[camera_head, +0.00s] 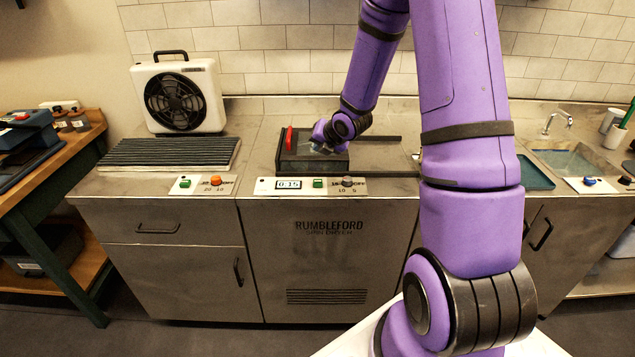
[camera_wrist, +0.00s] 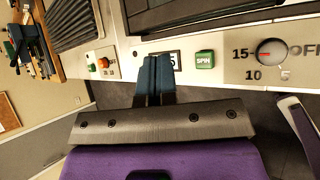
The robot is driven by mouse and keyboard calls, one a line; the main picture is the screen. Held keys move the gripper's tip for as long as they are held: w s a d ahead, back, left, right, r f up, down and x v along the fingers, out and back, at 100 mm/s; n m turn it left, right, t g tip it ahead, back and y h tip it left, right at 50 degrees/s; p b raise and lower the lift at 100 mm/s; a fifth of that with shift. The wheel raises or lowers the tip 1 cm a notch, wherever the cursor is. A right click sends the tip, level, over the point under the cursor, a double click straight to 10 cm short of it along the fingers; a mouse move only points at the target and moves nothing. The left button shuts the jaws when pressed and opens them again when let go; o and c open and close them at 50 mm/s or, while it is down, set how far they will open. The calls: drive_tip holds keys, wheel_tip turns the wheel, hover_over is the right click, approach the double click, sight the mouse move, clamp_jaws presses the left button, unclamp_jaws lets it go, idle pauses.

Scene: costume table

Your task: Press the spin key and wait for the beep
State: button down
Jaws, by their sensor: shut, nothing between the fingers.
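The spin key is a green button marked SPIN (camera_wrist: 205,59) on the pale control strip; it also shows in the head view (camera_head: 318,183). Left of it the display (camera_head: 288,184) reads 0:15; in the wrist view my fingers cover most of it. The timer dial (camera_wrist: 271,52), right of the key, points toward 15. My gripper (camera_wrist: 158,63) is shut and empty, its dark blue fingers appearing left of the key and apart from it in the picture. In the head view my gripper (camera_head: 322,141) is over the dark dryer top (camera_head: 290,166).
A red handle (camera_head: 289,139) stands at the dryer top's left. A fan (camera_head: 181,96) stands behind a ribbed drainer (camera_head: 168,152) on the left. Another panel with a green and an orange button (camera_head: 215,180) lies left. A sink (camera_head: 566,162) is at right.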

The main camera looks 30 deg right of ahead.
sight(319, 181)
drive_tip(key=shift+f, duration=4.4)
drive_tip(key=shift+f, duration=0.1)
drive_tip(key=shift+f, duration=0.3)
